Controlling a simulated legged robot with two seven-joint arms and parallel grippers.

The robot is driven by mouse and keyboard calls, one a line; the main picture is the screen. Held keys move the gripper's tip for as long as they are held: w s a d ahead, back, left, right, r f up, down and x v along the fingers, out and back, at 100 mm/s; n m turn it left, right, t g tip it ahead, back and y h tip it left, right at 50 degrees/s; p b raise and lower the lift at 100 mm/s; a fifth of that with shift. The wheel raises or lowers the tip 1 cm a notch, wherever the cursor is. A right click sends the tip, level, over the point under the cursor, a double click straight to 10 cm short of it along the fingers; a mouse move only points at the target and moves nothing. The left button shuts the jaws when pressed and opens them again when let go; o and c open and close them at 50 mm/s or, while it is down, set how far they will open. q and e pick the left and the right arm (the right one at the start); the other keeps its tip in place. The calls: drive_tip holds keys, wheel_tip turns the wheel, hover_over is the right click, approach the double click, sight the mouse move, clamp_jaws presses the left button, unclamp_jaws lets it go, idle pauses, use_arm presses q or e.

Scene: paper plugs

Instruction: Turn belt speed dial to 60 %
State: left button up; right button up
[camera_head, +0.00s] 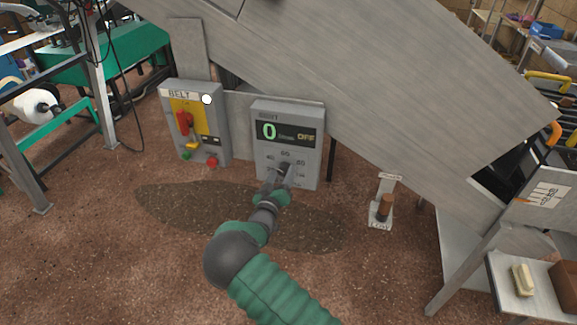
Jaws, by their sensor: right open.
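The belt speed dial (285,166) is a dark knob low on a grey control box (260,178). Marks such as 40, 60 and 80 stand around it, with 60 at the top. The display (286,133) above reads a green 0 and OFF. My right gripper (284,173) is at the dial, its open fingers on either side of the knob's lower part. I cannot tell whether they touch it. The fingers hide part of the dial, so its pointer cannot be read. My left gripper is not in view.
Left of the box is a BELT panel (214,146) with a red switch (184,122) and green and red buttons. A large grey sloped chute (380,70) overhangs behind. A small lever stand (380,213) is to the right. Brown floor (120,270) is clear in front.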

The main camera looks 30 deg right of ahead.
drive_tip(key=shift+r, duration=0.1)
drive_tip(key=shift+s+r, duration=0.15)
drive_tip(key=shift+s, duration=0.05)
drive_tip(key=shift+d+f, duration=0.2)
drive_tip(key=shift+d, duration=0.15)
drive_tip(key=c, duration=0.8)
clamp_jaws()
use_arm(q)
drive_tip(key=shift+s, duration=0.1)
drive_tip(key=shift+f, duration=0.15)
use_arm(e)
drive_tip(key=shift+f, duration=0.1)
